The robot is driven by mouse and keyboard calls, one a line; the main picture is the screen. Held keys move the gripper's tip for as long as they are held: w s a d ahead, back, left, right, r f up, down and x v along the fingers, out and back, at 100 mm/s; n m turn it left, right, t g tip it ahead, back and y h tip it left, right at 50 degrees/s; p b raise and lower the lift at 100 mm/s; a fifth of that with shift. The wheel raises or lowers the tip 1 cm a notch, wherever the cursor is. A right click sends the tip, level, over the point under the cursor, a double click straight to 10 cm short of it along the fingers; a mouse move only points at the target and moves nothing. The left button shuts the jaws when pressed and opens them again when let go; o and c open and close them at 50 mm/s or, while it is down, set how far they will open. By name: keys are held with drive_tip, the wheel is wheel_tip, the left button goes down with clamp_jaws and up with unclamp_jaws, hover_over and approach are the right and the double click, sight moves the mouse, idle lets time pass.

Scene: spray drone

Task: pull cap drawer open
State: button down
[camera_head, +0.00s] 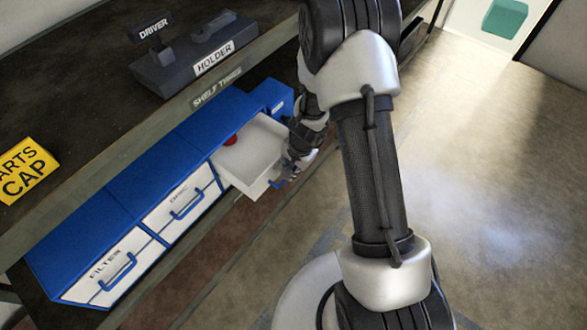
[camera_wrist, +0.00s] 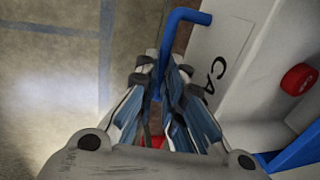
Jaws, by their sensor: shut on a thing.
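The cap drawer (camera_head: 245,160) is a white drawer at the right end of a blue drawer unit. It stands pulled out from the unit, with a red round cap (camera_head: 230,140) inside near the back. In the wrist view, its white front (camera_wrist: 222,62) shows part of the label "CA", and the red cap (camera_wrist: 298,79) lies behind it. My gripper (camera_head: 293,165) is at the drawer's front. In the wrist view my gripper (camera_wrist: 160,80) is shut on the blue drawer handle (camera_wrist: 188,17). The fingers hide part of the handle.
The disc drawer (camera_head: 172,205) and filter drawer (camera_head: 100,278) are closed on the left. Open floor (camera_head: 490,190) lies to the right.

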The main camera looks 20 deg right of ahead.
drive_tip(key=c, duration=1.7)
unclamp_jaws()
drive_tip(key=r, duration=0.4)
drive_tip(key=s+d+r, duration=0.1)
drive_tip(key=r, duration=0.3)
drive_tip(key=s+r, duration=0.1)
drive_tip(key=r, duration=0.2)
drive_tip(key=shift+d+r, duration=0.2)
drive_tip(key=shift+r, duration=0.2)
drive_tip(key=s+a+r+n+t, duration=0.1)
drive_tip(key=s+r+n, duration=0.25)
drive_tip(key=r, duration=0.45)
drive_tip(key=s+a+r+n, duration=0.15)
drive_tip(key=s+r, duration=0.25)
drive_tip(key=r, duration=0.5)
drive_tip(key=s+r+n, duration=0.2)
drive_tip(key=s, duration=0.2)
drive_tip(key=s+r+n+t, duration=0.1)
drive_tip(key=s+r+n, duration=0.1)
drive_tip(key=s, duration=0.3)
drive_tip(key=s+d+r+n+h, duration=0.1)
drive_tip(key=s+r, duration=0.2)
drive_tip(key=s, duration=0.2)
drive_tip(key=shift+d+n+t, duration=0.1)
drive_tip(key=shift+n+t, duration=0.3)
